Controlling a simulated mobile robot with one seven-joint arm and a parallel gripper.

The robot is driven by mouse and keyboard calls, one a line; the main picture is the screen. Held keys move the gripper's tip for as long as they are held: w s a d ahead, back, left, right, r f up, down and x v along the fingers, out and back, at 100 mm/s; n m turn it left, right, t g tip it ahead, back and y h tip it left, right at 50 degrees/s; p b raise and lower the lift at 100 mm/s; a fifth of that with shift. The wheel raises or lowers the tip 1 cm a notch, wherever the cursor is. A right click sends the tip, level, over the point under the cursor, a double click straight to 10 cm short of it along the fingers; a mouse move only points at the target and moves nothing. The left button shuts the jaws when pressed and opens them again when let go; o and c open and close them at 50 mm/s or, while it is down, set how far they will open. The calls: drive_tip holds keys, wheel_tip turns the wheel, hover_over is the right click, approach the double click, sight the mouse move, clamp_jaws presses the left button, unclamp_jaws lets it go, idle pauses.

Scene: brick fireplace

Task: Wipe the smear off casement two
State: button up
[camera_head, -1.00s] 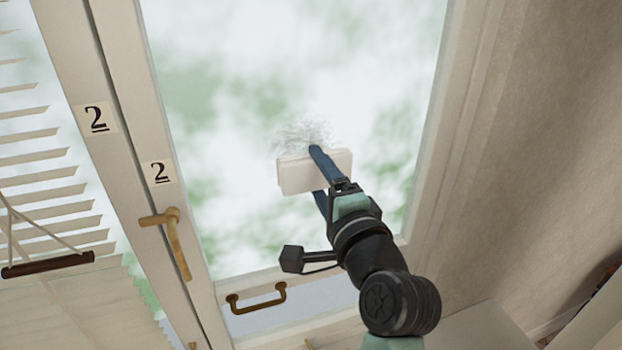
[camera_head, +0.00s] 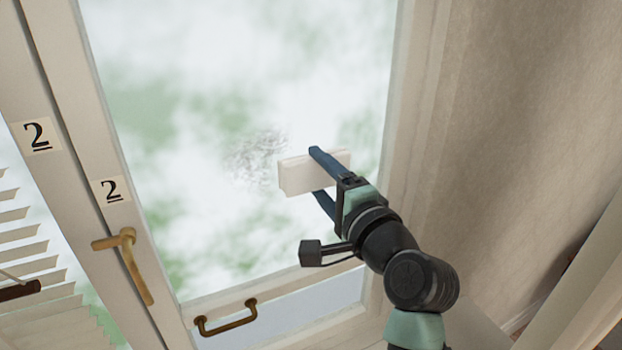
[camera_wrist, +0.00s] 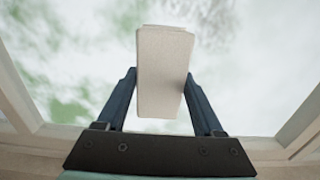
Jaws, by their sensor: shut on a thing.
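Casement two is a tall pane in a cream frame (camera_head: 105,150), with a "2" label (camera_head: 111,189) on its left stile. A grey, scribbly smear (camera_head: 256,158) is on the middle of its glass. A pale, flat block (camera_head: 296,178) is in my gripper (camera_head: 319,174), whose blue fingers are shut on it. The block is just right of the smear in the head view; whether it touches the glass I cannot tell. In the wrist view the block (camera_wrist: 163,75) stands between the fingers, with a grey patch of smear (camera_wrist: 214,22) showing beyond its upper right.
A brass lever handle (camera_head: 128,262) sits on the left stile and a brass pull (camera_head: 228,318) on the bottom rail. Another "2" label (camera_head: 36,135) is on the post at left, beside slatted blinds (camera_head: 38,258). A plain wall (camera_head: 520,130) flanks the right.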

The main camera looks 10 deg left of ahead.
sight(310, 140)
drive_tip(key=shift+r+p, duration=1.05)
drive_tip(key=shift+r, duration=0.2)
drive_tip(key=shift+s+a+p, duration=1.25)
drive_tip(key=shift+s+a, duration=0.05)
drive_tip(key=shift+a, duration=0.6)
drive_tip(key=shift+s+a+p, duration=1.2)
drive_tip(key=shift+s+a, duration=0.05)
drive_tip(key=shift+a, duration=0.7)
drive_tip(key=shift+s+a+p, duration=1.25)
drive_tip(key=shift+s+a, duration=0.05)
drive_tip(key=shift+a, duration=0.6)
drive_tip(key=shift+r+p, duration=1.1)
drive_tip(key=shift+r, duration=0.1)
drive_tip(key=shift+w+d+f, duration=0.1)
drive_tip(key=shift+d+f, duration=0.05)
drive_tip(key=shift+d, duration=0.05)
drive_tip(key=shift+w+d+b, duration=0.6)
drive_tip(key=shift+d+b, duration=0.05)
drive_tip(key=shift+d, duration=0.2)
drive_tip(key=shift+w+d+b, duration=0.4)
drive_tip(key=shift+w+d, duration=0.25)
drive_tip(key=shift+d, duration=0.35)
drive_tip(key=shift+w+d+b, duration=0.4)
drive_tip(key=shift+w+d, duration=0.25)
drive_tip(key=shift+d, duration=0.3)
